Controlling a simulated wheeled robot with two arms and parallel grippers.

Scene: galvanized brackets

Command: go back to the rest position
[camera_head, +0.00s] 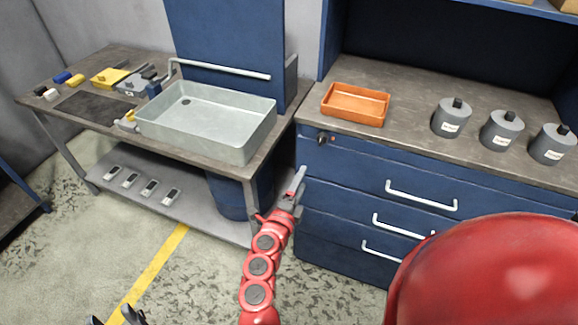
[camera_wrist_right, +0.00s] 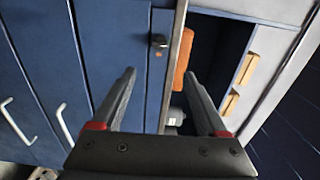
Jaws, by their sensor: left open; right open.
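My right gripper (camera_head: 295,187) is in the middle of the head view, in front of the blue drawer cabinet's left edge. In the right wrist view its two fingers (camera_wrist_right: 162,103) stand wide apart with nothing between them. My left gripper (camera_head: 118,317) shows only as dark fingertips at the bottom left edge, over the floor; the rest of it is out of frame. I see nothing in it. No bracket can be made out clearly in either view.
A grey metal tray (camera_head: 245,140) stands on the left bench. An orange tray (camera_head: 356,104) and several grey canisters (camera_head: 451,119) stand on the blue cabinet (camera_head: 345,165). Several small devices (camera_head: 150,188) lie on the lower shelf. The floor at lower left is clear.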

